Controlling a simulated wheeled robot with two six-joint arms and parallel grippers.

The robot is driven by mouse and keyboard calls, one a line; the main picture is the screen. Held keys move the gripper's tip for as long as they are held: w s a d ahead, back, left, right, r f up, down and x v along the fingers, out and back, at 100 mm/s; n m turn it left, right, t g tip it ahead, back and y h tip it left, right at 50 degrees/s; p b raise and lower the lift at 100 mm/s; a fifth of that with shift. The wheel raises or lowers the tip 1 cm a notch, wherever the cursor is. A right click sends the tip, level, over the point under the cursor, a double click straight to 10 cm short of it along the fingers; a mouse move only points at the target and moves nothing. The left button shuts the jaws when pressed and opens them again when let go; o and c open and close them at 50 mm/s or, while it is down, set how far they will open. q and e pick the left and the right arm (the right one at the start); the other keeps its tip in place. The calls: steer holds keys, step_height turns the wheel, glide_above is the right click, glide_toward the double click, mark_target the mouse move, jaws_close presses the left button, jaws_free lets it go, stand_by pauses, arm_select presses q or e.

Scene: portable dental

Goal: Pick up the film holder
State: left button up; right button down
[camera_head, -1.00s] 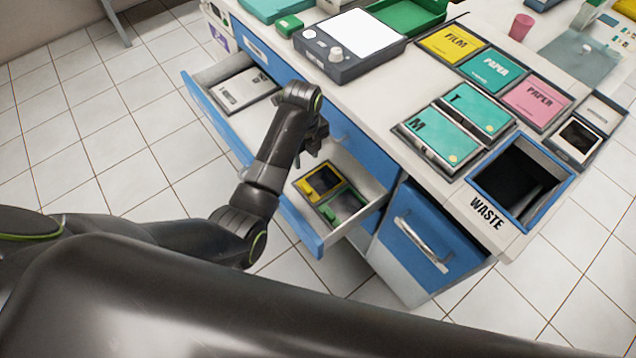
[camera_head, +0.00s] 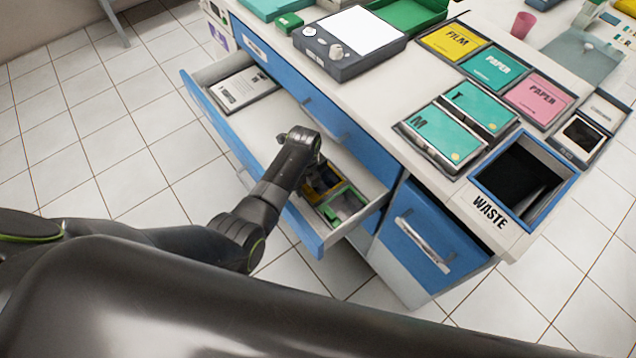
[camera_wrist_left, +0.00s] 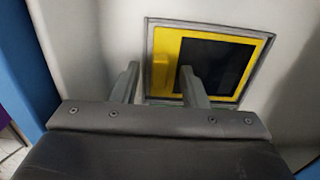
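A flat yellow-framed holder with a dark centre, seemingly the film holder (camera_head: 314,195), lies in the open drawer (camera_head: 318,240). It also shows in the left wrist view (camera_wrist_left: 169,60), inside a grey rim. My left gripper (camera_wrist_left: 159,82) is open, its two fingers apart with nothing held between them. One finger overlaps the holder in that view and the other is left of it; I cannot tell whether they touch it. In the head view my left wrist hides part of the holder and the fingertips. My right gripper is not in view.
A green-framed holder (camera_head: 345,207) lies beside the yellow one. The drawer front and the blue cabinet wall bound the space. Labelled packs, a waste bin opening (camera_head: 515,178) and a lightbox (camera_head: 350,42) occupy the counter.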

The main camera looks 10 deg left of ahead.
arm_select(q)
steer(key=shift+c, duration=0.4)
jaws_close()
